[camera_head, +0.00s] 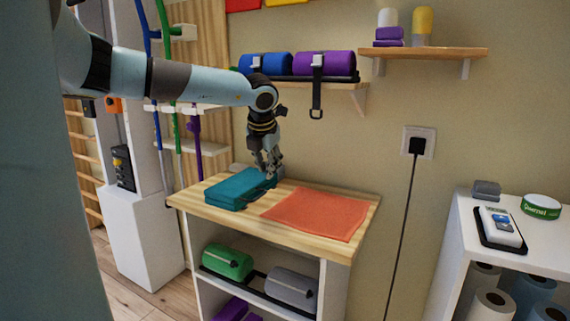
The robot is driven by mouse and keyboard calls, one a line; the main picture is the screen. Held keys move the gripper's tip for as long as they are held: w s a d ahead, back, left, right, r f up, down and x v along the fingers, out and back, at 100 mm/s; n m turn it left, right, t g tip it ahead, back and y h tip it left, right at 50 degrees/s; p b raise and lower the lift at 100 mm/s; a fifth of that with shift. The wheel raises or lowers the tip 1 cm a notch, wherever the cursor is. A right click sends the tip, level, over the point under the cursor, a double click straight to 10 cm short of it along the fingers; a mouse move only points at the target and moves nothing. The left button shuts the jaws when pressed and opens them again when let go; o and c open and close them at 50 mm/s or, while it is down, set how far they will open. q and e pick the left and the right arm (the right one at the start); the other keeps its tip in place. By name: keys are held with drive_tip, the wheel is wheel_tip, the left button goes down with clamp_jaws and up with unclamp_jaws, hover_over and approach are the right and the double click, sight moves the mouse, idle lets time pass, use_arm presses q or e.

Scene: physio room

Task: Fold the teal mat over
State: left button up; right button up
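The teal mat (228,191) lies on the left part of a wooden bench top (212,213). It looks like a thick block, with a dark line between an upper and a lower layer along its front side. My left arm comes in from the upper left. Its gripper (270,173) points down at the right end of the teal mat, with the fingertips at or just above it. The fingers overlap the mat's edge, so I cannot tell whether they touch it or hold it. My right gripper is not in view.
A flat orange mat (318,213) lies right of the teal mat. Green (227,262) and grey (291,287) rolls sit on the shelf below. A wall shelf (345,84) with blue and purple rolls hangs above. A white cabinet (459,221) stands at the right.

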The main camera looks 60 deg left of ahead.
use_arm(q)
drive_tip(key=shift+s+d+r+p, duration=0.1)
drive_tip(key=shift+d+r+p, duration=0.8)
drive_tip(key=shift+d+r, duration=0.2)
